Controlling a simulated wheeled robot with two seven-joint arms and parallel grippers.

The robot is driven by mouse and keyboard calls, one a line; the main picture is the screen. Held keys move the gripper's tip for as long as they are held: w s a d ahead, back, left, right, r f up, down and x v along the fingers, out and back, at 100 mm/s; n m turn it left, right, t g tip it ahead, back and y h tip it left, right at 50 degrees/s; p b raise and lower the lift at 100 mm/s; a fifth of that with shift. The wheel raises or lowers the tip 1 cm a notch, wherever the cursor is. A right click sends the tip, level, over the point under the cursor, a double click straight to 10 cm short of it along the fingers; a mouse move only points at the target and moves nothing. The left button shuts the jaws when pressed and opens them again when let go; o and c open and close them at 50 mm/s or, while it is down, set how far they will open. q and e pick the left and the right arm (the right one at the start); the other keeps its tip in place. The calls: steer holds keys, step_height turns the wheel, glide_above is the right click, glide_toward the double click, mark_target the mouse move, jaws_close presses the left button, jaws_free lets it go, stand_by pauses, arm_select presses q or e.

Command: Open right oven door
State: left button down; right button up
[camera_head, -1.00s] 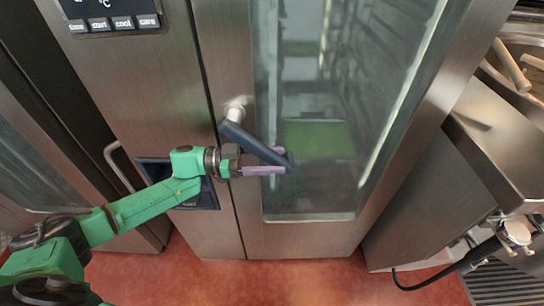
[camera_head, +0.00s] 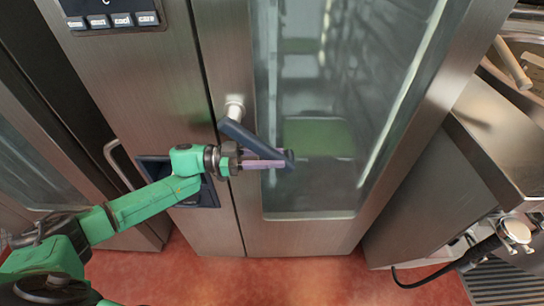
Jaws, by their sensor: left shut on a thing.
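The right oven door (camera_head: 300,235) is steel with a tall glass window (camera_head: 310,190) and looks closed in its frame. Its dark handle (camera_head: 245,136) is mounted near the door's left edge and slants down to the right. My left gripper (camera_head: 280,163) is at the lower end of the handle, its pale purple fingers shut on it. The exact grip is partly hidden by the fingers. My green left arm comes in from the lower left. My right gripper is not in view.
A control panel (camera_head: 110,20) is at the upper left of the oven. A second oven door with a steel handle (camera_head: 118,165) is at the left. A steel kettle unit (camera_head: 500,150) stands close on the right. Red floor (camera_head: 290,280) is free in front.

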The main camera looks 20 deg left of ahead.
mark_target(277, 152)
arm_select(q)
steer(key=shift+d, duration=0.1)
stand_by(0.9)
steer(key=shift+w+d+r+h+b, duration=0.15)
steer(key=shift+d+r+h+b, duration=0.15)
steer(key=shift+h+b, duration=0.15)
steer(key=shift+w+d+r+t+h+b, duration=0.15)
steer(key=shift+d+r+t+h+b, duration=0.25)
steer(key=shift+d+r+h+b, duration=0.4)
steer(key=r+h+b, duration=0.1)
steer(key=d+r+h+b, duration=0.1)
steer(key=r+h, duration=0.1)
steer(key=shift+w+t+b, duration=0.2)
steer(key=shift+t+b, duration=0.2)
steer(key=shift+d+r+t+h+b, duration=0.15)
steer(key=shift+r+h+b, duration=0.3)
steer(key=shift+r+h, duration=0.25)
steer(key=shift+d+r+t+h+b, duration=0.15)
steer(key=shift+r+h+b, duration=0.25)
steer(key=shift+r+h, duration=0.25)
steer(key=shift+a+r, duration=0.1)
steer(key=shift+r, duration=0.05)
